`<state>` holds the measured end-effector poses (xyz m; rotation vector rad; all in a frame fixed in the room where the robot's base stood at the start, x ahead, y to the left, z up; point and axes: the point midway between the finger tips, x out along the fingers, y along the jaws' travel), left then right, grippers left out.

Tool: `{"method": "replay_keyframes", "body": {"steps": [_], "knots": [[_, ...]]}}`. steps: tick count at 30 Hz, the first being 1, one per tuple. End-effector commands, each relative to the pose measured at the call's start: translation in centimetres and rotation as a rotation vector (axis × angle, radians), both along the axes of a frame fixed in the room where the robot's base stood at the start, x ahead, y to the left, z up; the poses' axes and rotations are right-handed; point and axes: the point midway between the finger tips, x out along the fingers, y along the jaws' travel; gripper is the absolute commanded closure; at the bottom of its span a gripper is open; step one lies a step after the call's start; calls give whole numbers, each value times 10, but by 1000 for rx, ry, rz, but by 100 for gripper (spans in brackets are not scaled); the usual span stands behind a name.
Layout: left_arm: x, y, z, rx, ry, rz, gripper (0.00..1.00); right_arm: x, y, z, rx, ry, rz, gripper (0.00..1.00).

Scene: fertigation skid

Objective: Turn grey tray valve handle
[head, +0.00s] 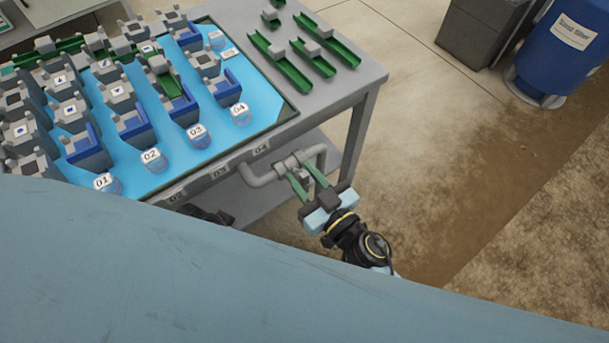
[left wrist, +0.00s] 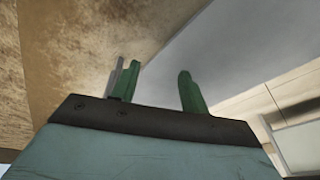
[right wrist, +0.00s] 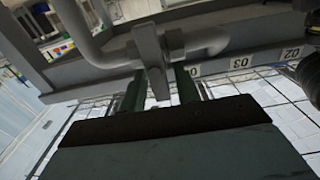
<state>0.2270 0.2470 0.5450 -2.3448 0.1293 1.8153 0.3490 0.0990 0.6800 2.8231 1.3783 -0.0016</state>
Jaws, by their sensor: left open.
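The grey valve handle (head: 291,162) sits on a grey pipe (head: 262,180) at the front edge of the grey table. In the right wrist view the handle (right wrist: 151,52) points down toward my gripper, its lower end between the two green fingers. My right gripper (head: 303,176) is open around the handle, with a gap showing between the handle and the right-hand finger. My left gripper (left wrist: 157,84) is open and empty, its green fingers apart, with bare floor and a grey surface behind them. Its fingers do not show in the head view.
The grey table (head: 345,82) carries a blue tray (head: 222,125) with several grey-and-blue blocks and numbered cups. Green channel pieces (head: 280,62) lie at its right end. A blue drum (head: 562,45) and a dark bin (head: 478,32) stand at the back right. The floor right of the table is clear.

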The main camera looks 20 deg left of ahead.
Motion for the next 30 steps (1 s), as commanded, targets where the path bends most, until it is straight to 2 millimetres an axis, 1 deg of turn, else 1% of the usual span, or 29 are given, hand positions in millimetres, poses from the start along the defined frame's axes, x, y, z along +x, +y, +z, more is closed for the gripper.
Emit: {"method": "replay_keyframes", "body": {"steps": [1, 6, 7, 14, 20, 30], "knots": [[0, 0, 0, 0, 0, 0, 55, 0, 0, 0, 0, 0, 0, 76], [0, 0, 0, 0, 0, 0, 55, 0, 0, 0, 0, 0, 0, 98], [0, 0, 0, 0, 0, 0, 55, 0, 0, 0, 0, 0, 0, 100], [0, 0, 0, 0, 0, 0, 55, 0, 0, 0, -7, -9, 0, 100], [-1, 0, -1, 0, 1, 0, 55, -1, 0, 0, -47, -61, 0, 100], [-3, 3, -10, 4, 9, 1, 55, -6, 4, -1, -211, -273, 1, 100]]}}
